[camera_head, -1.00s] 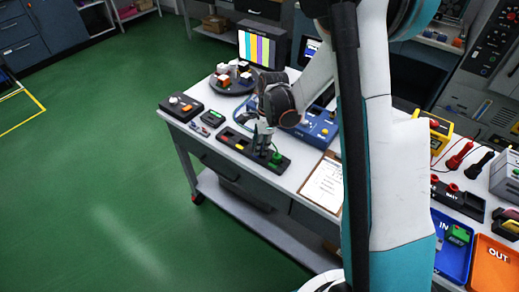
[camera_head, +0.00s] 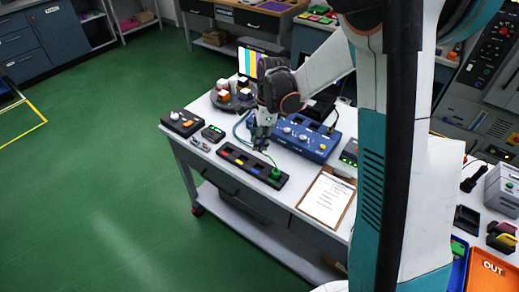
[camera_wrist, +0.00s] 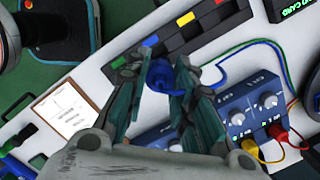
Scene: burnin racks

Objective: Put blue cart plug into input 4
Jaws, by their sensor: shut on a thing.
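My gripper (camera_head: 263,143) is shut on the blue plug (camera_wrist: 160,75), which sits between the fingertips in the wrist view. A blue cable runs from it to the right. In the head view the gripper hangs between the black plug holder (camera_head: 236,158) and the blue instrument box (camera_head: 325,151). The box also shows in the wrist view (camera_wrist: 232,98), with knobs, a red plug (camera_wrist: 278,131) and a yellow plug (camera_wrist: 250,148) at its edge. The input numbers are too small to read, so I cannot tell which one is input 4.
A green plug (camera_head: 276,173) stands at the holder's right end. A clipboard (camera_head: 326,199) lies right of it. Small black boxes (camera_head: 182,123) sit at the table's left end. A round tray (camera_head: 233,101) with cubes and a screen (camera_head: 247,64) stand behind. Green and blue cables arc near the gripper.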

